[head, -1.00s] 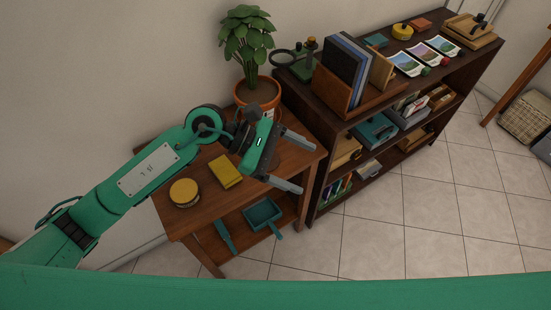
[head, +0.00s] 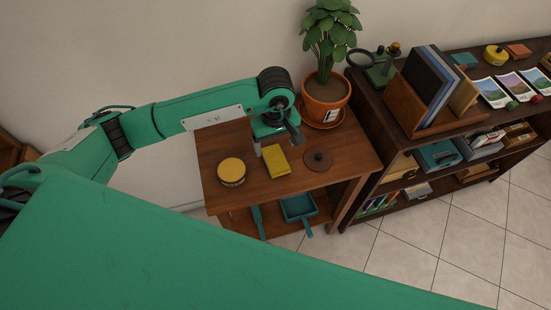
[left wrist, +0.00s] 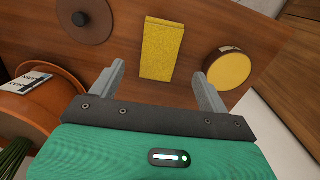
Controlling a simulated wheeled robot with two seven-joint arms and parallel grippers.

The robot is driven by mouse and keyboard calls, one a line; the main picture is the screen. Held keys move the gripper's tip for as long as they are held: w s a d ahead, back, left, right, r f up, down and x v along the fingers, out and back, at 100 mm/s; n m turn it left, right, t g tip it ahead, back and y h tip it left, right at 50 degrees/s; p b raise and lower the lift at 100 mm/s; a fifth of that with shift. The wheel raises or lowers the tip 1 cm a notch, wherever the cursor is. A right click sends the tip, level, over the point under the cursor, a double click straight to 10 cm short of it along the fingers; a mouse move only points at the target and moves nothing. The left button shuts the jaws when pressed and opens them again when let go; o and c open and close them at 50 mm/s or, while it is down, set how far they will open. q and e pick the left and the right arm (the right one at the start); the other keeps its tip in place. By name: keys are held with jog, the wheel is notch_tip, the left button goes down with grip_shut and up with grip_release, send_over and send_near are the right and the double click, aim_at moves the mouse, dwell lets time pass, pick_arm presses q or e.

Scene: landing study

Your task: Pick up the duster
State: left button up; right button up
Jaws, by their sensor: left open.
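The duster, a yellow folded cloth-like block (head: 276,161), lies flat on the wooden side table (head: 335,174). It also shows in the left wrist view (left wrist: 162,48), upper middle. My left gripper (head: 277,143) is above the table at the duster's back end, pointing down, open and empty. In the left wrist view its two grey fingers (left wrist: 159,74) stand either side of the duster's near end, with clear space between each finger and the duster. I cannot tell the exact height. My right gripper is not in view.
A round yellow tin (head: 232,171) stands left of the duster; a brown knobbed disc (head: 318,159) lies to its right. A potted plant (head: 326,98) stands at the table's back corner. A teal dustpan (head: 298,206) lies on the lower shelf. A bookcase (head: 372,150) stands to the right.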

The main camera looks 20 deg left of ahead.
aim_at(276, 159)
pick_arm(q)
jog(key=shift+f, duration=0.8)
notch_tip(276, 159, down, 5)
jog(key=shift+r+p, duration=0.15)
jog(key=shift+p, duration=0.55)
jog(key=shift+w+f, duration=0.1)
jog(key=shift+f, duration=0.2)
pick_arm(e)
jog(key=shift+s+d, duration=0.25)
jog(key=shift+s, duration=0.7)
pick_arm(q)
jog(key=shift+c, duration=0.5)
jog(key=c, duration=1)
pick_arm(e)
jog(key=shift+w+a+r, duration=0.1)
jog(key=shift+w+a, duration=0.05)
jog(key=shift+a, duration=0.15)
